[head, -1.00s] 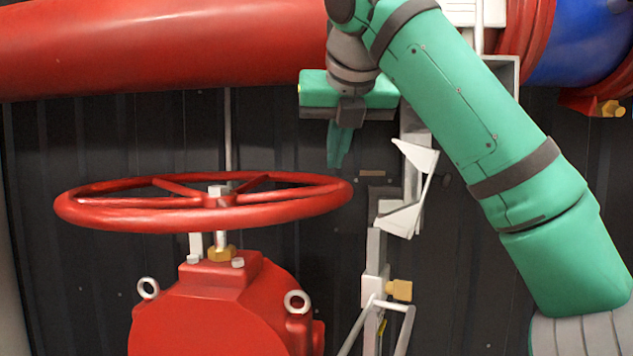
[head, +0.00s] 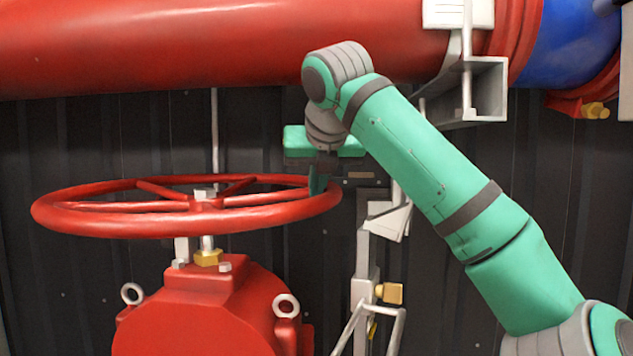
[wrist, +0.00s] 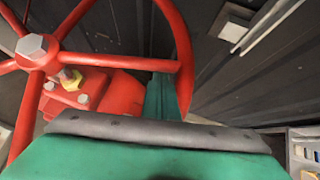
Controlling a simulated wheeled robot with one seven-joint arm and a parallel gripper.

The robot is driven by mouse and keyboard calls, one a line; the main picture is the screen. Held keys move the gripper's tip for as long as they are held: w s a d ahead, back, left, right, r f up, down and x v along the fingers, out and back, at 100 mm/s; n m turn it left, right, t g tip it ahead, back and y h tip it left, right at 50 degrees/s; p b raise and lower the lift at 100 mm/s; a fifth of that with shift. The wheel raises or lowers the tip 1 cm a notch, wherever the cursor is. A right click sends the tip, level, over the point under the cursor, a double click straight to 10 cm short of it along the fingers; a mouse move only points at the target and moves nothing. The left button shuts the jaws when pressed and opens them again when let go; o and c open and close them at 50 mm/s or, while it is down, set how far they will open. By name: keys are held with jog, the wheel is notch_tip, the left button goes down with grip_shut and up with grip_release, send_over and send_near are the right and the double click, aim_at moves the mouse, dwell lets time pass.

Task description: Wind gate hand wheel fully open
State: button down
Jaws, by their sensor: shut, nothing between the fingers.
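The red hand wheel (head: 95,225) lies level on its stem above the red gate valve body (head: 200,310). In the wrist view its hub nut (wrist: 31,46), spokes and rim (wrist: 180,40) fill the upper left. My gripper (head: 316,182) points down at the right side of the wheel, its shut green fingers (wrist: 160,98) reaching down inside the rim. In the wrist view the fingers stand beside a spoke (wrist: 120,61), close to the rim. I cannot tell whether they touch either. Nothing is held.
A large red pipe (head: 180,45) runs across the top, with a blue section (head: 570,45) at right. A grey bracket (head: 480,90) and a pale upright post with a brass fitting (head: 388,293) stand right of the wheel. A dark ribbed wall is behind.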

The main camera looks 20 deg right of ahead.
jog(key=shift+d, duration=0.1)
jog(key=w, duration=0.1)
jog(key=w+d, duration=0.1)
jog(key=w, duration=0.1)
dwell(0.3)
